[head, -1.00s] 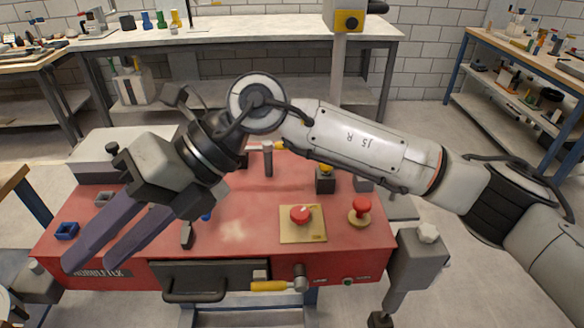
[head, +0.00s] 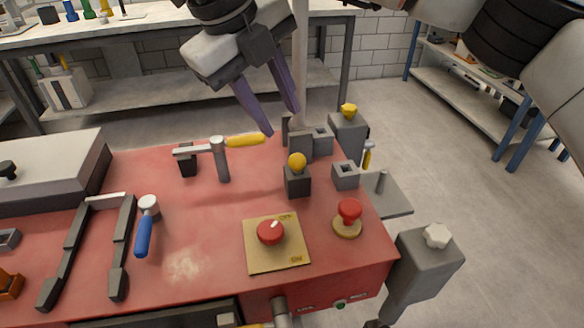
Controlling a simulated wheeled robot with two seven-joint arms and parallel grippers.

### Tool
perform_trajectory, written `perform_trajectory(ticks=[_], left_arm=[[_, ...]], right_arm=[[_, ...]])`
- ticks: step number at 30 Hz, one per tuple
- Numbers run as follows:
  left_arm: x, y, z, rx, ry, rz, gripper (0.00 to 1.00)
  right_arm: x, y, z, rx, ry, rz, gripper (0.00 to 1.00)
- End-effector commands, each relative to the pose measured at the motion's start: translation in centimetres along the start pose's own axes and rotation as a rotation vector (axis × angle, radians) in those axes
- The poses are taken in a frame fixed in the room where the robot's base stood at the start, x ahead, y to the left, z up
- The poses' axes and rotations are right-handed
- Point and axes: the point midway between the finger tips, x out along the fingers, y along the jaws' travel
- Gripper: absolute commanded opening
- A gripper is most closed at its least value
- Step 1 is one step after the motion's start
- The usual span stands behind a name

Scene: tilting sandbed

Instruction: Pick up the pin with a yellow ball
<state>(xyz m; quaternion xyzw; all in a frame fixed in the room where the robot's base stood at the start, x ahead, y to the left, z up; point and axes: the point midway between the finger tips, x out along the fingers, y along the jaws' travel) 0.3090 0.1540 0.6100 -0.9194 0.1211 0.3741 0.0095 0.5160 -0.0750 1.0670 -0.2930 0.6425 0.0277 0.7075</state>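A yellow ball (head: 297,160), the top of a pin, sits in a dark square block (head: 297,184) on the red table. The pin's shaft is hidden in the block. A second yellow knob (head: 348,110) tops a grey box at the table's back right corner; I cannot tell if it is a pin. My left gripper is out of view.
Around the block are a yellow-handled lever (head: 245,140), a hollow grey square socket (head: 345,175), a red knob (head: 348,213) and a red dial on a yellow plate (head: 262,257). A blue-handled tool (head: 144,230) lies left. The red table (head: 210,215) is bare in its middle.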

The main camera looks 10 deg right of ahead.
Motion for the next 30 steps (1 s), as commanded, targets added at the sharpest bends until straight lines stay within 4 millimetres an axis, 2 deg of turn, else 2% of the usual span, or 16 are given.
perform_trajectory(ticks=[1, 4, 8, 15, 20, 27, 30], left_arm=[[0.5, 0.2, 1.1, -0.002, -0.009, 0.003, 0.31], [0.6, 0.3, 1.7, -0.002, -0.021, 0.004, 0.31], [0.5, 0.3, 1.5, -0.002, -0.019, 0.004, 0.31], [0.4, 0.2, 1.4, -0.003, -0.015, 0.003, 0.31], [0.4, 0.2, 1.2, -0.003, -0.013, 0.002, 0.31], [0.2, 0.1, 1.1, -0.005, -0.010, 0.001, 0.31], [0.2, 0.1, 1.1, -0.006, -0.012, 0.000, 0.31]], right_arm=[[0.9, 0.4, 0.0, 0.000, 0.001, 0.000, 0.34], [1.5, 0.5, 0.0, 0.000, 0.001, 0.000, 0.34], [2.7, 0.5, 0.0, -0.002, 0.003, 0.002, 0.34], [6.0, 0.5, -0.1, -0.002, 0.002, 0.003, 0.34], [7.1, 0.6, -0.2, -0.002, 0.002, 0.002, 0.34], [10.6, 0.9, -0.5, -0.002, 0.003, 0.003, 0.34], [11.4, 0.9, -0.5, -0.002, 0.001, 0.003, 0.34]])
